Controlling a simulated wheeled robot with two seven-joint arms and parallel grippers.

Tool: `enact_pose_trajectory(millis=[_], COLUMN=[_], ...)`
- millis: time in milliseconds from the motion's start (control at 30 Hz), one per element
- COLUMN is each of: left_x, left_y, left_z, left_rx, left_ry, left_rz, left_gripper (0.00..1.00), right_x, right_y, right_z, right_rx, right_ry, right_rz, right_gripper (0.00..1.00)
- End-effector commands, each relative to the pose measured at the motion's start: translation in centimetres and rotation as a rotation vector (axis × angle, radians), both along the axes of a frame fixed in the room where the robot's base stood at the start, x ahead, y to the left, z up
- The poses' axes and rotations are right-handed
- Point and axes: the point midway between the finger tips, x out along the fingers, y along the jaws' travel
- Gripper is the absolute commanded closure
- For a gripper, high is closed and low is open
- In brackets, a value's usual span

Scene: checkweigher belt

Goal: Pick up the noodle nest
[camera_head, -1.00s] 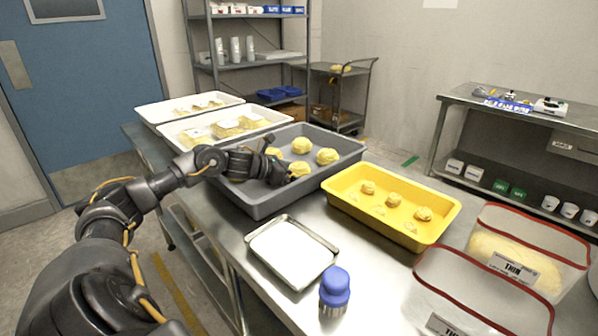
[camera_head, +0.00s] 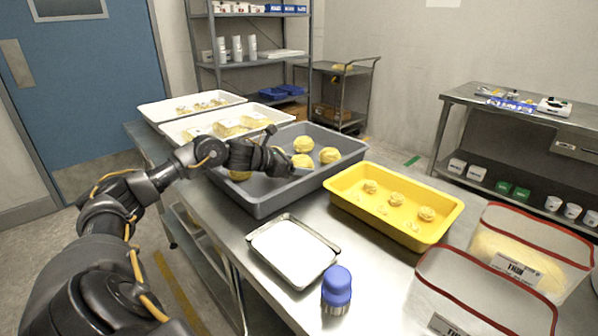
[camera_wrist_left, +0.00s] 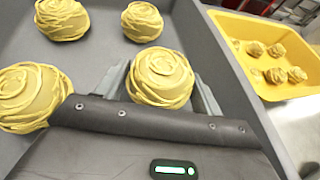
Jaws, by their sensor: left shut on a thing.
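My left gripper (camera_head: 298,169) is inside the grey tray (camera_head: 262,207), near its wall on the side of the yellow tray. It is shut on a noodle nest (camera_wrist_left: 160,77), a round pale-yellow coil that sits between the two fingers in the left wrist view. In the head view the arm partly hides this nest (camera_head: 302,160). Other nests lie in the grey tray: one (camera_wrist_left: 30,97) left of the gripper and two farther off, one at left (camera_wrist_left: 62,18) and one at right (camera_wrist_left: 142,20). My right gripper is not in view.
The yellow tray (camera_head: 372,219) with several small nests stands right of the grey tray. A metal tray with a white surface (camera_head: 292,249) and a blue-capped container (camera_head: 336,290) are in front. White trays (camera_head: 172,131) stand behind left. Red-rimmed tubs (camera_head: 480,300) are at right.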

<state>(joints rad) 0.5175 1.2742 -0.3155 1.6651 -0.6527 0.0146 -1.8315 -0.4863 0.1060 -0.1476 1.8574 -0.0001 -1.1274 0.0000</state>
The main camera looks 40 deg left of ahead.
Motion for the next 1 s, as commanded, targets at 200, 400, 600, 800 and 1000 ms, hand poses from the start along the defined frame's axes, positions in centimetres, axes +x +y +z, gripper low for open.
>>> enact_pose_trajectory(millis=[200, 400, 600, 800, 1000], left_x=[-2.0, -4.6, -7.6, -9.6, -10.5], left_y=[-1.6, -3.9, -6.5, -8.1, -8.9], left_z=[4.1, 7.3, 8.9, 10.3, 10.8], left_rx=[0.006, 0.009, 0.007, 0.003, 0.001], left_ry=[-0.003, -0.001, -0.001, -0.002, 0.0], left_rz=[-0.003, -0.003, -0.002, -0.001, 0.001], left_gripper=[0.58, 0.58, 0.58, 0.58, 0.58], right_x=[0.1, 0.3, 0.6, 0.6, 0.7], right_y=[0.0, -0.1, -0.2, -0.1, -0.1], right_z=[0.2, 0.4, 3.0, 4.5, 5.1], right_rx=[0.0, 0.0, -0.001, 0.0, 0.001], right_ry=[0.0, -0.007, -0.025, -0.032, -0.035], right_rz=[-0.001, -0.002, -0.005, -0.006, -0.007], right_gripper=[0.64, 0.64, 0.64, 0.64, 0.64])
